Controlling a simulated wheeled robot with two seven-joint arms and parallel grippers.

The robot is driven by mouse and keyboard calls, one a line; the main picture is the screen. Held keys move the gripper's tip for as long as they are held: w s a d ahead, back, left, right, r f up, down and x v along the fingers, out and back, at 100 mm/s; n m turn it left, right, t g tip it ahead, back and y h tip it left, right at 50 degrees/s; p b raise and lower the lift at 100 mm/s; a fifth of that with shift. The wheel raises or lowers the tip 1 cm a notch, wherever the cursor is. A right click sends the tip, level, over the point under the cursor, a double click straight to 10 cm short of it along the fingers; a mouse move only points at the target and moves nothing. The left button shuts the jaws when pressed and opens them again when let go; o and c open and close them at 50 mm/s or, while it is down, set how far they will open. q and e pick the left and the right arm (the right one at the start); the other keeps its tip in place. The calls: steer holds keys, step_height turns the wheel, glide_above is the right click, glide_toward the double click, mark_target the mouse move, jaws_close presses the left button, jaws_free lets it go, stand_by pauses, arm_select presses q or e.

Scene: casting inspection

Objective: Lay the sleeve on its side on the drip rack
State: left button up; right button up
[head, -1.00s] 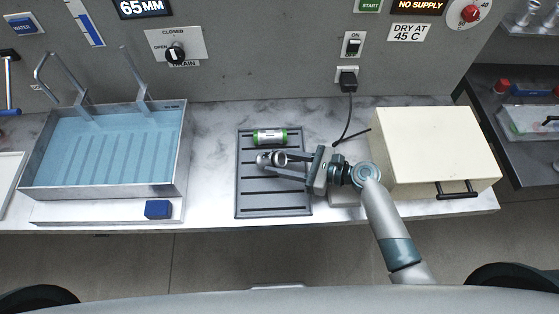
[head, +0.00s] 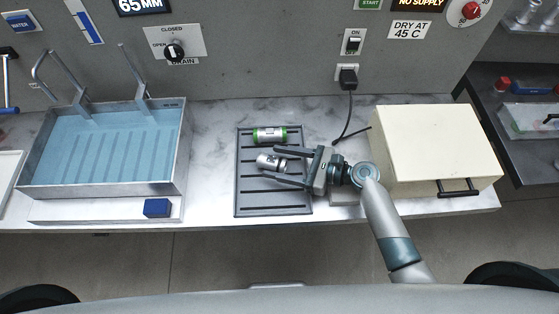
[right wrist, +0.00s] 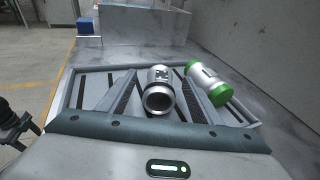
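The metal sleeve (head: 270,162) lies on its side on the dark grey drip rack (head: 246,206). In the right wrist view the sleeve (right wrist: 158,90) shows its open round end towards the camera. My right gripper (head: 275,165) is open, with one finger on each side of the sleeve's near end and gaps visible beside it. The fingers (right wrist: 160,100) also show spread apart in the right wrist view. A green-capped cylinder (head: 270,135) lies on the rack behind the sleeve. My left gripper is not in view.
A water-filled tank (head: 182,150) stands at the left, with a blue block (head: 158,208) in front of it. A cream box with a black handle (head: 435,150) stands at the right. A black cable (head: 348,120) hangs behind the gripper. The rack's front part is clear.

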mark_target(281, 162)
steer(key=shift+r, duration=0.55)
steer(key=r, duration=0.1)
steer(key=r+b, duration=0.1)
steer(key=r, duration=0.1)
steer(key=shift+s+d, duration=0.15)
steer(key=shift+d, duration=0.05)
steer(key=s+d+r+b, duration=0.2)
steer(key=s+d+r, duration=0.4)
steer(key=d, duration=0.3)
steer(key=shift+d+r+b, duration=0.15)
steer(key=shift+r+b, duration=0.25)
steer(key=shift+r, duration=0.05)
steer(key=shift+s, duration=0.1)
